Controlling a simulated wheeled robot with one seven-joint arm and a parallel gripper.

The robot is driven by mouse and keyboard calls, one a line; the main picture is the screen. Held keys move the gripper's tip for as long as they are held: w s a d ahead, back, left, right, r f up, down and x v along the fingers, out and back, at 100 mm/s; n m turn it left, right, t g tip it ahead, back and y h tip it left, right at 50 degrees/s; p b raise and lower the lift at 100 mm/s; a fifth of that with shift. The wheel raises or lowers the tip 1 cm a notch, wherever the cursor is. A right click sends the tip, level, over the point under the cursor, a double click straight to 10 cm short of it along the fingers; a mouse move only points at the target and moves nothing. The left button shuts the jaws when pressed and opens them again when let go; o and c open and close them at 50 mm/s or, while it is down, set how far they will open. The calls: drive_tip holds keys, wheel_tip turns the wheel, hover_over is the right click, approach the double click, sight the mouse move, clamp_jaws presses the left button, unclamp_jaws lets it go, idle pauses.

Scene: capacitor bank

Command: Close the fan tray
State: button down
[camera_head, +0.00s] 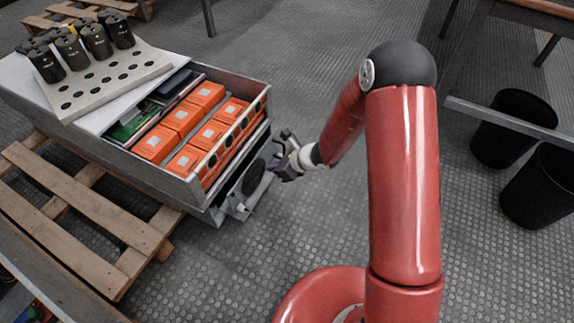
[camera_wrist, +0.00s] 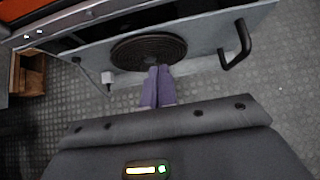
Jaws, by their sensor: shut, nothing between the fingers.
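The fan tray (camera_head: 240,205) is at the bottom of the grey capacitor cabinet's near right side and sticks out a little from under it. Its pale front panel (camera_wrist: 205,58) fills the upper part of the wrist view, with a dark round fan grille (camera_wrist: 148,52) in the middle and a black bar handle (camera_wrist: 237,45) at the right. My gripper (camera_head: 277,166) is beside this panel. In the wrist view, its purple fingers (camera_wrist: 158,72) are together and empty, with tips at the grille's lower edge. I cannot tell whether they touch it.
The cabinet's upper box (camera_head: 237,150) holds several orange blocks (camera_head: 183,118). A perforated board (camera_head: 110,82) with dark cylinders lies on top. A wooden pallet (camera_head: 85,205) is below. Two black bins (camera_head: 510,128) stand at the right. The floor right of the tray is clear.

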sight(257, 164)
drive_tip(key=shift+w+a+r, duration=0.1)
drive_tip(key=shift+w+a, duration=0.2)
drive_tip(key=shift+a, duration=0.5)
drive_tip(key=shift+w+a+r, duration=0.1)
drive_tip(key=shift+w+a, duration=0.2)
drive_tip(key=shift+a, duration=0.45)
